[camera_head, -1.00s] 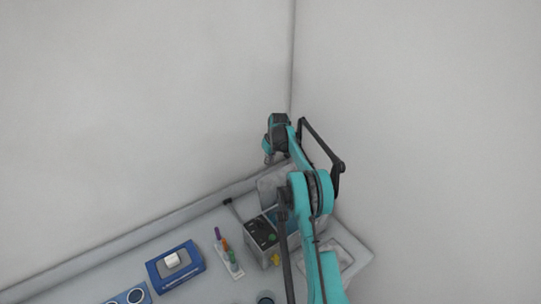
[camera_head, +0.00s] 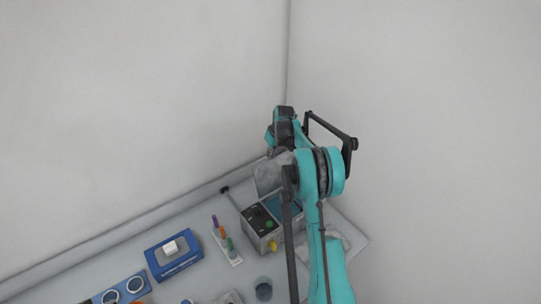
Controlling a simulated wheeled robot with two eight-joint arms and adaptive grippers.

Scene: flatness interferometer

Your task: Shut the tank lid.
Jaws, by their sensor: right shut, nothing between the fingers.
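The tank (camera_head: 262,230) is a grey box near the back right corner of the bench, with dark controls and a green button on its top. Blue water (camera_head: 287,205) shows in its open basin. The grey lid (camera_head: 268,178) stands raised at the back of the tank, partly hidden by my right arm. My right gripper (camera_head: 272,140) is up behind the lid, near the wall, shut and empty. Its fingertips are small and partly hidden, and I cannot tell whether it touches the lid. My left gripper is not in view.
Left of the tank stand a rack with coloured tubes (camera_head: 227,245) and a blue box with a white block (camera_head: 174,254). A blue plate with rings (camera_head: 123,289) lies further left, and a dark cup (camera_head: 263,289) stands in front. Walls close off the back and right.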

